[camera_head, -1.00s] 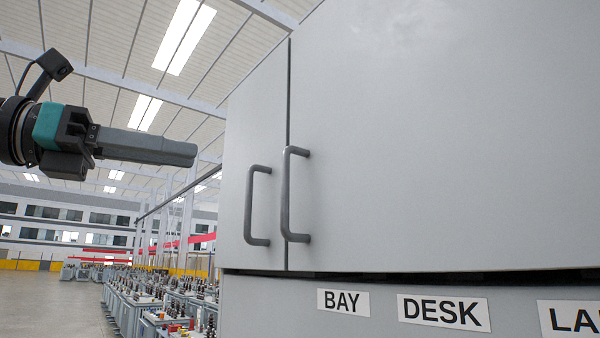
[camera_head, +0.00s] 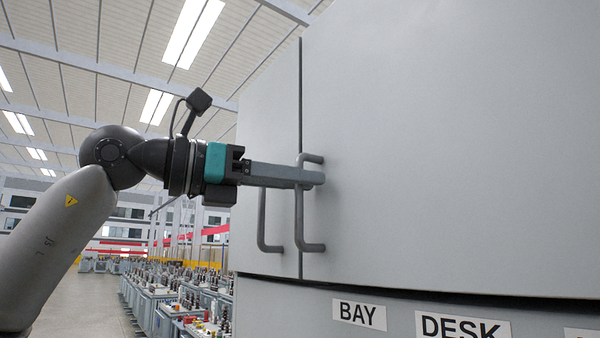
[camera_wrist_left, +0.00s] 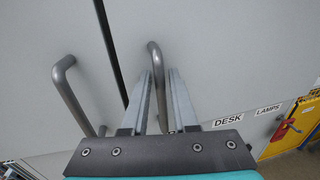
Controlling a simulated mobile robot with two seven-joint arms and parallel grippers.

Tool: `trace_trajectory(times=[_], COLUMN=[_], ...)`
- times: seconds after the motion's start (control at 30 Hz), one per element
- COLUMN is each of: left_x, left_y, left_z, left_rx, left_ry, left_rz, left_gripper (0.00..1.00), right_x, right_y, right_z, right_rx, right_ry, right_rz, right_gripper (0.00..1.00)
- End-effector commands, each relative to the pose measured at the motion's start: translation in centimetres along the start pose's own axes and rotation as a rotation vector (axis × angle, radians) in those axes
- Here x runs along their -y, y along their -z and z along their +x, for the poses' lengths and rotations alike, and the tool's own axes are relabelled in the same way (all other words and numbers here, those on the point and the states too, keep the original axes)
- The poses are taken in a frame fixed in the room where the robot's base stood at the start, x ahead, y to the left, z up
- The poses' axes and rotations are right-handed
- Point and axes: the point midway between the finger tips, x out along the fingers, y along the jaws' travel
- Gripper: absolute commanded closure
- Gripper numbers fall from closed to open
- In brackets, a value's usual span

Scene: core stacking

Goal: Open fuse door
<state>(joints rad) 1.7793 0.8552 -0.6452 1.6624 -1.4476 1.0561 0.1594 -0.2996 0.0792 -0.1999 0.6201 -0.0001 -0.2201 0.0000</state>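The grey cabinet's large right door (camera_head: 450,140) and narrower left door (camera_head: 268,120) meet at a dark vertical seam and look closed. Each carries a grey bar handle. My left gripper (camera_head: 316,178) reaches in from the left, across the left handle (camera_head: 262,225), to the upper part of the right handle (camera_head: 299,225). In the left wrist view, the right handle (camera_wrist_left: 154,58) runs between the two fingers, which are apart; contact is unclear. The left handle (camera_wrist_left: 68,85) lies outside the fingers, to the left. My right gripper is not in view.
Labels "BAY" (camera_head: 359,314) and "DESK" (camera_head: 458,328) sit on the panel below the doors. Rows of equipment benches (camera_head: 185,300) stand on the hall floor behind, at left. An orange-yellow item (camera_wrist_left: 288,130) shows at right in the wrist view.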

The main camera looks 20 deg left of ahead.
Motion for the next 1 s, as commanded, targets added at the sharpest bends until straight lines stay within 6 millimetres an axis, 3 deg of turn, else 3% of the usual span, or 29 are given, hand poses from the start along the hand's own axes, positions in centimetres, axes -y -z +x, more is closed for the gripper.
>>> trace_trajectory(times=[0.33, 0.57, 1.0], left_x=[-0.01, -0.01, -0.02], left_y=[0.03, 0.02, -0.01], left_z=[0.39, 0.37, 0.33], left_rx=[0.000, 0.000, 0.001], left_ry=[0.000, 0.000, 0.000], left_rz=[-0.001, -0.001, 0.000], left_gripper=[0.74, 1.00, 1.00], right_x=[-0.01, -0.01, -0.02], right_y=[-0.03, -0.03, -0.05], right_z=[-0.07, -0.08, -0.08], right_rx=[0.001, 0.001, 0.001], right_ry=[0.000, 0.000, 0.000], right_rz=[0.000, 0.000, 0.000], right_gripper=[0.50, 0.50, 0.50])
